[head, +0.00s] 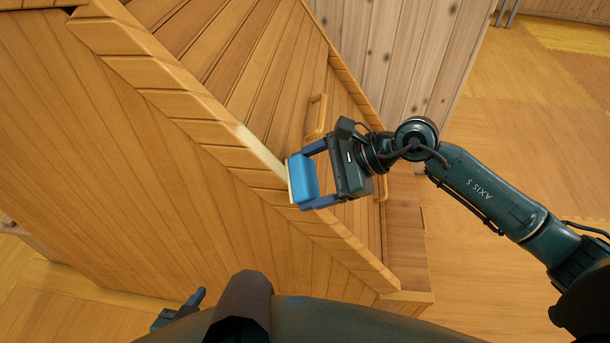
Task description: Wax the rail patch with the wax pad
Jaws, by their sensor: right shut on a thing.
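The wax pad (304,177) is a blue block with a pale face on its left side. My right gripper (309,178) is shut on it, with one finger at each end. The pad is at the wooden rail (190,103), which slants from upper left to lower right. The rail patch (262,151) shows as a pale strip along the rail, and the pad's pale face meets its lower right end. I cannot tell for sure whether they touch. My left gripper (182,309) shows only in part at the bottom left, away from the rail; its jaws are not clear.
Slatted wooden panels lie on both sides of the rail. A wooden handle (316,117) stands out just above the pad, near my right gripper. A pale plank wall (405,55) rises behind. Open wooden floor (545,120) is at the right.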

